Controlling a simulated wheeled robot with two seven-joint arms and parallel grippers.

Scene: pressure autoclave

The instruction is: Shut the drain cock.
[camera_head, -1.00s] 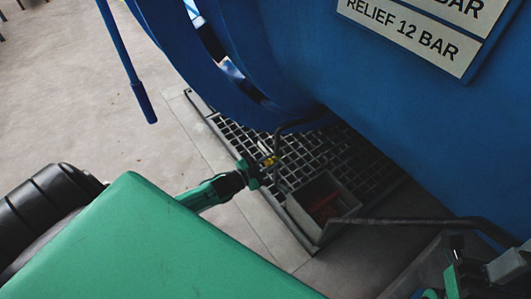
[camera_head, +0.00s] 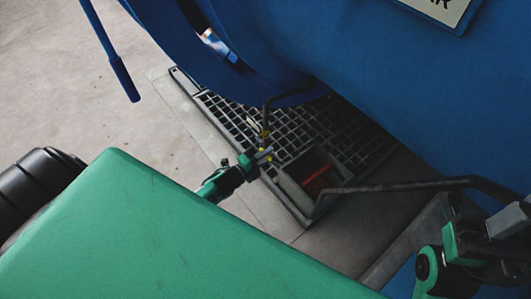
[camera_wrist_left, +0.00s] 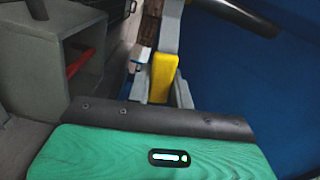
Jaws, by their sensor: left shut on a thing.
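The drain cock (camera_head: 265,134) is a small fitting with yellow parts on a thin bent pipe below the blue vessel, above the floor grating. My left gripper (camera_head: 263,156) reaches it from the lower left. In the left wrist view the cock's yellow lever (camera_wrist_left: 162,78) stands between the grey fingers, and the gripper is shut on it. The lever's far end and its exact angle are hard to make out. Part of my right arm shows at the lower right of the head view; its gripper (camera_head: 510,222) is at the edge and its fingers are unclear.
The blue vessel (camera_head: 350,60) fills the upper right. A grey open box (camera_head: 292,191) with a red thing (camera_head: 316,177) inside stands on the grating (camera_head: 232,118). A dark bent bar (camera_head: 410,185) runs right from the box. A blue handle (camera_head: 125,78) hangs upper left over clear floor.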

